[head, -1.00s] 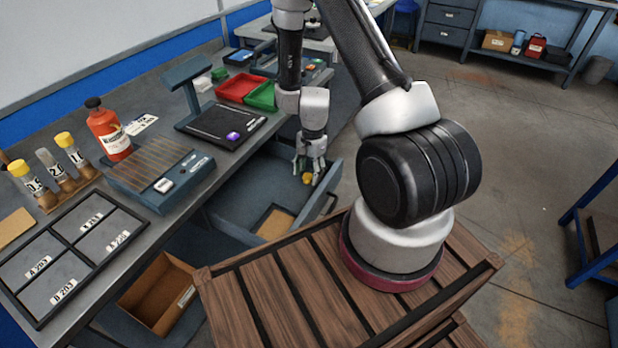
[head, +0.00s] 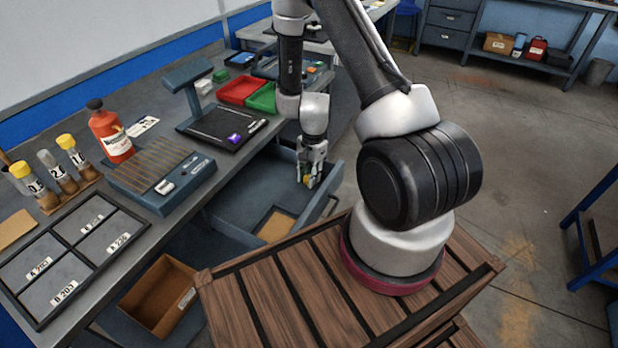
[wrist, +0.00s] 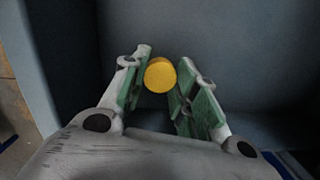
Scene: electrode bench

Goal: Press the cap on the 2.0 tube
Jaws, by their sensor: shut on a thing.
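My gripper (head: 311,179) is low in the open drawer (head: 243,199) in the head view. It is shut on a yellow cap (wrist: 160,75), which sits between the green-padded fingertips in the wrist view. I cannot tell whether the cap is clear of the drawer floor. The tube with the middle place in the rack, seemingly marked 2.0 (head: 57,170), stands upright on the bench at the left, with no yellow cap on it. The tubes on either side (head: 31,183) (head: 75,155) have yellow caps.
The drawer walls surround my gripper. A brown pad (head: 275,226) lies in the drawer. On the bench are a red bottle (head: 111,134), a slatted block (head: 160,175), a black divided tray (head: 28,319) and a stand with a dark plate (head: 214,133). An open box (head: 150,322) sits below.

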